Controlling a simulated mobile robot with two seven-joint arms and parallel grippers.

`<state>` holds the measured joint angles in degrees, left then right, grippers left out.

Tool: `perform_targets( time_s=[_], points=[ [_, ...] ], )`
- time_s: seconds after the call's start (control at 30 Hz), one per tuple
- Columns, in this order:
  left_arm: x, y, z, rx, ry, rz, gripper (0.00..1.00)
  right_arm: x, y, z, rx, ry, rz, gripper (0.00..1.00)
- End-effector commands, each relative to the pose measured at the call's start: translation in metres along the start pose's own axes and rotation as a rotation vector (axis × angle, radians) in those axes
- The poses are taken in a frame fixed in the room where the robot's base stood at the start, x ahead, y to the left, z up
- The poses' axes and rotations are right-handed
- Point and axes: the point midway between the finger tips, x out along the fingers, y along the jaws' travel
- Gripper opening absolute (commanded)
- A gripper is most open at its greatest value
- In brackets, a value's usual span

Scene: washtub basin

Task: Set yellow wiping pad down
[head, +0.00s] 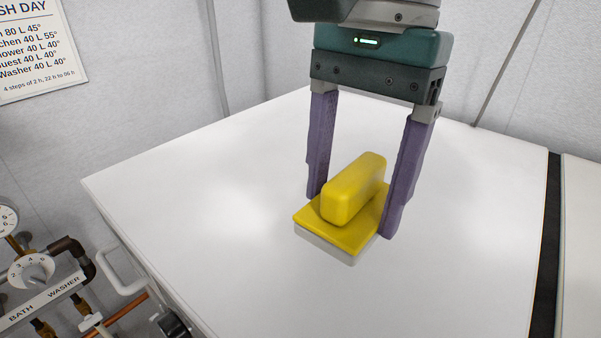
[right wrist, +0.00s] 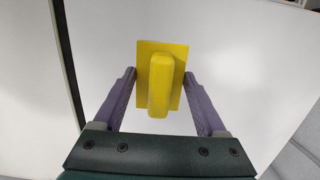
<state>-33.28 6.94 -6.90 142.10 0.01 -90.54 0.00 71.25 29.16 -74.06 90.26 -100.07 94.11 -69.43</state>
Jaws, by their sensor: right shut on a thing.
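The yellow wiping pad (head: 345,236) has a raised yellow block handle, a flat yellow plate and a pale underside. My right gripper (head: 352,213) points down with its purple fingers on opposite sides of the pad, shut on it. The right wrist view also shows the pad (right wrist: 171,58) between the fingertips, handle towards the camera. The pad is level, at or just above the white top (head: 210,200); I cannot tell whether it touches. My left gripper is not in view.
The white top is broad and bare around the pad. A dark gap (head: 546,250) runs along its right side, with another white surface (head: 580,245) beyond. At the lower left are a gauge (head: 7,218), a dial (head: 32,270), pipes and a white handle (head: 122,275).

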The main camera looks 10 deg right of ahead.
Motion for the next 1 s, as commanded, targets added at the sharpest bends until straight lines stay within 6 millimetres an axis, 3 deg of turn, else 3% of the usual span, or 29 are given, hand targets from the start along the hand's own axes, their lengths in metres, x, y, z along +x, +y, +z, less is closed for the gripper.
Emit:
perform_targets(
  time_s=[0.1, 0.37, 0.57, 0.97, 1.0],
  points=[
    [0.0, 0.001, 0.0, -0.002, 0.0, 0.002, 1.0, 0.024, 0.0, -0.002, 0.0, -0.001, 0.002, 0.0],
    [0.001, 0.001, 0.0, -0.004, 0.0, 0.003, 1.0, 0.046, 0.0, -0.005, 0.0, 0.0, 0.001, 0.0],
    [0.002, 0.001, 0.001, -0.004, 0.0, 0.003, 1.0, 0.076, 0.0, -0.009, 0.001, -0.001, 0.002, 0.0],
    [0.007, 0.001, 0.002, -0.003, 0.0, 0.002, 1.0, 0.083, -0.001, -0.01, -0.001, 0.001, -0.001, 0.0],
    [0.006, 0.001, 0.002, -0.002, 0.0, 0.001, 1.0, 0.082, -0.001, -0.01, -0.001, 0.001, -0.001, 0.76]
  ],
)
